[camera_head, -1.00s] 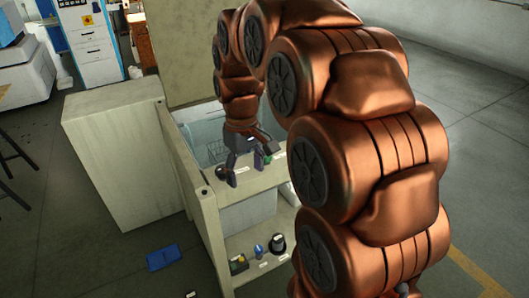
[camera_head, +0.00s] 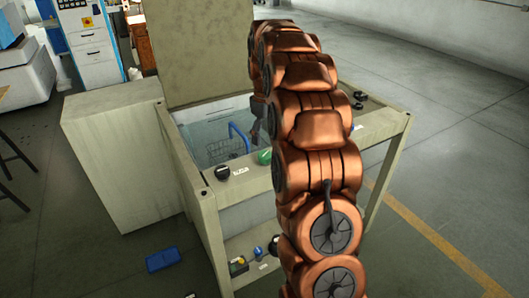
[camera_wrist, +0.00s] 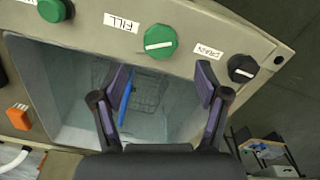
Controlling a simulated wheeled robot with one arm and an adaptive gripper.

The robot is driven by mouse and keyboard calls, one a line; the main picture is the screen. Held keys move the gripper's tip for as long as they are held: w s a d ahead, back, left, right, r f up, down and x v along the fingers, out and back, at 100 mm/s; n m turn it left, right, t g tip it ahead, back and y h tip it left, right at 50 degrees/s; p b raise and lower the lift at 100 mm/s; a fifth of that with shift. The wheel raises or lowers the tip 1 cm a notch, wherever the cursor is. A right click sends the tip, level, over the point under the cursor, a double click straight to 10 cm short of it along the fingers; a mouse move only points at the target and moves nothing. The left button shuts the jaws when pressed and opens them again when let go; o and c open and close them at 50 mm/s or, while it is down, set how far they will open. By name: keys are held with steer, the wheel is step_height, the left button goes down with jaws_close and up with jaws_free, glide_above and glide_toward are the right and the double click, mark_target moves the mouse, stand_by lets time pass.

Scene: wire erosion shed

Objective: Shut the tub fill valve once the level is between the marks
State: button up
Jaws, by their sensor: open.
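In the wrist view a green knob (camera_wrist: 160,42) with a white bar sits on the tub's panel beside a label reading FILL (camera_wrist: 121,22). The bar lies nearly level in the picture, slightly tilted. The green knob also shows in the head view (camera_head: 264,156). A black knob (camera_wrist: 241,68) sits beside a DRAIN label (camera_wrist: 207,52). My gripper (camera_wrist: 165,78) is open and empty above the tub (camera_wrist: 55,85), apart from the knobs. In the head view my arm hides most of the gripper. I cannot make out the level marks or the water line.
A wire basket with a blue handle (camera_head: 239,136) is in the tub. Another green knob (camera_wrist: 52,10) and an orange part (camera_wrist: 18,117) are near the tub in the wrist view. Small items stand on the shelf below. A blue object (camera_head: 163,259) lies on the floor.

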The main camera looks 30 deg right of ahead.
mark_target(265, 153)
steer(key=shift+f+p, duration=0.75)
steer(key=shift+f, duration=2.85)
steer(key=c, duration=1.2)
steer(key=shift+o, duration=0.2)
steer(key=shift+m+b, duration=0.3)
steer(key=shift+b, duration=0.05)
steer(key=shift+f+m+b, duration=0.1)
steer(key=shift+m+b, duration=0.65)
steer(key=shift+m, duration=0.15)
steer(key=shift+m+b, duration=0.95)
steer(key=shift+m, duration=0.75)
steer(key=shift+r, duration=0.2)
